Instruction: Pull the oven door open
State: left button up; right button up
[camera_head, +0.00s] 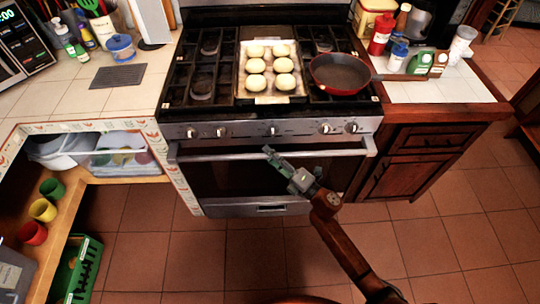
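The oven door (225,178) is a dark glass panel below the row of knobs and looks shut. Its long silver handle (215,155) runs across the top of the door. My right gripper (270,153) reaches up from the lower right, with its fingertips at the middle of the handle. It overlaps the handle in this view; I cannot tell whether it touches or grips it, or how far its fingers are apart. My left gripper is not in view.
On the stove top are a tray of pale buns (267,98) and a red pan (340,75), its handle pointing right. Wooden cabinets (415,155) stand right of the oven. Left is an open shelf with coloured cups (43,210). The tiled floor (215,255) before the oven is clear.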

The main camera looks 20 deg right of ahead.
jog(key=shift+c, duration=0.7)
grip_shut()
